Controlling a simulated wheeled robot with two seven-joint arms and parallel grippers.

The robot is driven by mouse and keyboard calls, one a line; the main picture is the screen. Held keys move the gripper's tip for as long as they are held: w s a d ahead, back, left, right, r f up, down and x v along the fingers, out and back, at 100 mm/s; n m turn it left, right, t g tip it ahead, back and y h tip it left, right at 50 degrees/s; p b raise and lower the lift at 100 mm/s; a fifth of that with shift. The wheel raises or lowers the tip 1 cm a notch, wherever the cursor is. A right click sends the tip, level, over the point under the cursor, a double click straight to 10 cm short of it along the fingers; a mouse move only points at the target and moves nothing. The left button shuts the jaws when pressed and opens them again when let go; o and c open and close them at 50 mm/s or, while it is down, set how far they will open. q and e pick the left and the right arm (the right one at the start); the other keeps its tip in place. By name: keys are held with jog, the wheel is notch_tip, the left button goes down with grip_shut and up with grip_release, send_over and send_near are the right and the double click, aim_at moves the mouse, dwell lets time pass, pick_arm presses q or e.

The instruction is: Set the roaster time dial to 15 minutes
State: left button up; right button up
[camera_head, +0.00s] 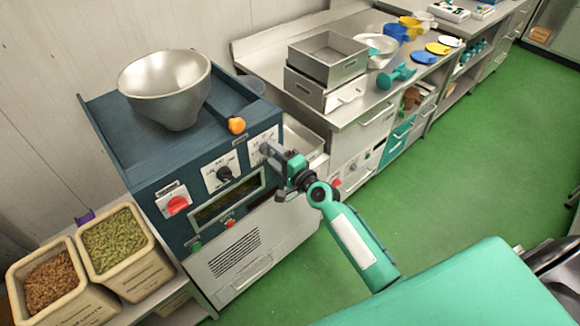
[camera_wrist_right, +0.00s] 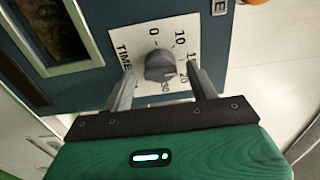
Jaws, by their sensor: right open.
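The roaster (camera_head: 150,165) is a dark blue machine with controls on its front. Its time dial (camera_wrist_right: 160,65) is a grey knob on a white plate marked TIME, with numbers around it. The 0 and 10 show; the 15 is partly covered by a finger. I cannot clearly read where the knob points. My right gripper (camera_wrist_right: 161,70) is open, with one finger on each side of the knob; a gap seems to show on both sides. My left gripper is not in view.
Another dial (camera_head: 223,173) and a red button (camera_head: 177,204) sit left of the gripper on the same panel. A steel bowl (camera_head: 165,85) and an orange-tipped handle (camera_head: 236,125) are on top. A steel counter (camera_head: 345,110) with trays stands to the right. Green floor is clear.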

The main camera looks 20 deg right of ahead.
jog(key=b+v, duration=0.2)
jog(key=v, duration=1.1)
jog(key=shift+b, duration=0.4)
notch_tip(320, 180, down, 23)
jog(key=s+d+n+g+h, duration=0.2)
jog(key=s+n+g+h, duration=0.1)
jog(key=g, duration=0.1)
jog(key=s+f+n+g+h, duration=0.15)
jog(key=s+f, duration=0.25)
jog(key=f, duration=0.4)
jog(key=s+f+n+g, duration=0.25)
jog(key=s+f, duration=0.25)
jog(key=f, duration=0.4)
jog(key=s+f+n+g, duration=0.2)
jog(key=s+f, duration=0.4)
jog(key=s, duration=0.5)
jog(key=s+f+n+g+h, duration=0.1)
jog(key=s+f+n+g, duration=0.2)
jog(key=s+f, duration=0.4)
jog(key=s+f+n+g, duration=0.3)
jog(key=s+f, duration=0.4)
jog(key=s, duration=0.8)
jog(key=shift+n+h, duration=0.35)
jog(key=shift+n, duration=0.35)
